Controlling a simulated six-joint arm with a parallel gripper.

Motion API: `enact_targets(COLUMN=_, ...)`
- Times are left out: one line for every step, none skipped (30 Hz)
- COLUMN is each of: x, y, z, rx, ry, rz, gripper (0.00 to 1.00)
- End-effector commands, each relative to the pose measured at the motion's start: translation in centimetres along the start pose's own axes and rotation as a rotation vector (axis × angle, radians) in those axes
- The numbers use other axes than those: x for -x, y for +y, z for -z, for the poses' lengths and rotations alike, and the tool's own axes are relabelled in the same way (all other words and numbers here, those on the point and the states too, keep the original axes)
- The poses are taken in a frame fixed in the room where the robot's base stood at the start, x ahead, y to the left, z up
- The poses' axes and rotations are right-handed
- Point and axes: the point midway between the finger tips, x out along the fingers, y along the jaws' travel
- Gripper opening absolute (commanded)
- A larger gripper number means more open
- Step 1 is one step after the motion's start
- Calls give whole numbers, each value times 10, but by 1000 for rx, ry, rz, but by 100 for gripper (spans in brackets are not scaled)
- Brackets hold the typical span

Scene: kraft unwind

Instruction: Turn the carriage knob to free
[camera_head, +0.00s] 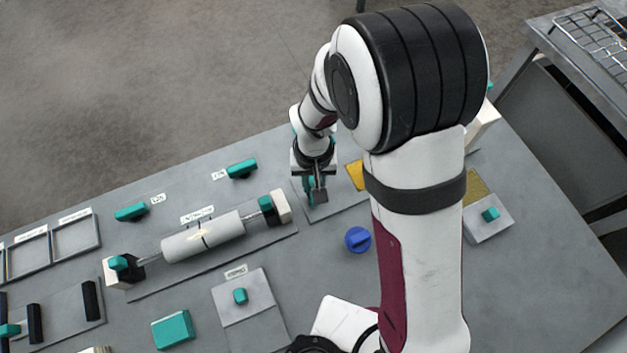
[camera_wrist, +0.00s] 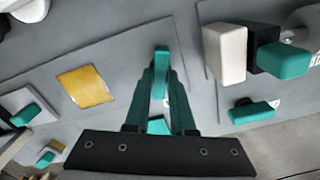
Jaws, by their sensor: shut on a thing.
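My gripper (camera_head: 316,195) is low over a grey plate (camera_head: 345,212) at the far side of the table. In the wrist view, its teal fingers (camera_wrist: 161,85) are close together on a narrow teal knob (camera_wrist: 161,57), which looks like the carriage knob. The knob's upper end shows beyond the fingertips, lying roughly in line with the fingers. The fingers hide much of it and its base. In the head view the gripper covers the knob, and no readable free mark shows.
A white roller (camera_head: 203,238) lies on a shaft between end blocks, left of the gripper. A yellow pad (camera_wrist: 85,86) is beside the gripper on the same plate. A blue round knob (camera_head: 358,239) stands nearby. Teal blocks (camera_head: 242,168) lie along the far edge.

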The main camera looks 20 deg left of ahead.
Motion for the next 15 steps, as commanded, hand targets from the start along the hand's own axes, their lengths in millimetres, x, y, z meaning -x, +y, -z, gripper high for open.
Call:
enact_targets(x=0, y=0, z=0, rx=-40, ry=0, rz=1, gripper=0)
enact_targets(x=0, y=0, z=0, rx=-69, ry=0, rz=1, gripper=0)
enact_targets(x=0, y=0, z=0, rx=-107, ry=0, rz=1, gripper=0)
enact_targets(x=0, y=0, z=0, rx=-136, ry=0, rz=1, gripper=0)
enact_targets(x=0, y=0, z=0, rx=-164, ry=0, rz=1, gripper=0)
enact_targets(x=0, y=0, z=0, rx=-203, ry=0, rz=1, gripper=0)
enact_targets(x=0, y=0, z=0, rx=-231, ry=0, rz=1, gripper=0)
enact_targets(x=0, y=0, z=0, rx=-259, ry=0, rz=1, gripper=0)
enact_targets(x=0, y=0, z=0, rx=-298, ry=0, rz=1, gripper=0)
enact_targets(x=0, y=0, z=0, rx=-326, ry=0, rz=1, gripper=0)
enact_targets(x=0, y=0, z=0, rx=-354, ry=0, rz=1, gripper=0)
enact_targets(x=0, y=0, z=0, rx=-393, ry=0, rz=1, gripper=0)
enact_targets(x=0, y=0, z=0, rx=-421, ry=0, rz=1, gripper=0)
enact_targets(x=0, y=0, z=0, rx=-449, ry=0, rz=1, gripper=0)
enact_targets(x=0, y=0, z=0, rx=-488, ry=0, rz=1, gripper=0)
